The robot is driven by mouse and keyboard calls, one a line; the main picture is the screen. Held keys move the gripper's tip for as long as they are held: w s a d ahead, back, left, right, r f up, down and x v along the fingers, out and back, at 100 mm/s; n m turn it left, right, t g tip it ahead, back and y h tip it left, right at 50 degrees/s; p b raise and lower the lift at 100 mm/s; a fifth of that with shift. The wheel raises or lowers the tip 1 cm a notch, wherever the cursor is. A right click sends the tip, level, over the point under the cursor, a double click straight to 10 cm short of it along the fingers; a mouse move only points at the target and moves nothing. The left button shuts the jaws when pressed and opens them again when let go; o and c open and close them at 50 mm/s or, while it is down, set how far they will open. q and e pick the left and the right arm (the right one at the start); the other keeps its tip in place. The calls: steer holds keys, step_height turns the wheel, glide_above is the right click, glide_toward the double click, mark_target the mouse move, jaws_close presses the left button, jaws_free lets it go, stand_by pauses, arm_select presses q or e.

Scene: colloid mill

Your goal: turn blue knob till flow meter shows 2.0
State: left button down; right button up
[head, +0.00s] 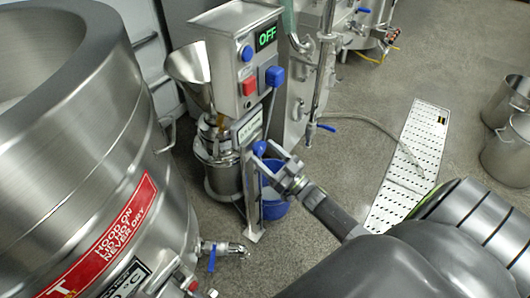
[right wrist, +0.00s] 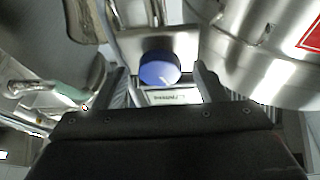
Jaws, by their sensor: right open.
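The blue knob (head: 259,148) sits low on the post of the steel machine, below a small tilted display plate (head: 249,127) whose dark text is too small to read. My right gripper (head: 268,156) is open at the knob, with its fingertips close to it. In the right wrist view the knob (right wrist: 160,75) shows its round face with a pale mark, between the two open fingers (right wrist: 162,84). Contact cannot be told. My left gripper is out of view.
A blue bucket (head: 274,205) stands below. A large steel tank (head: 80,130) fills the left.

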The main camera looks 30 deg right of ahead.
steer(key=shift+w+a+r, duration=0.15)
steer(key=shift+w, duration=0.25)
steer(key=shift+c, duration=0.4)
steer(key=c, duration=0.9)
steer(key=shift+n, duration=0.3)
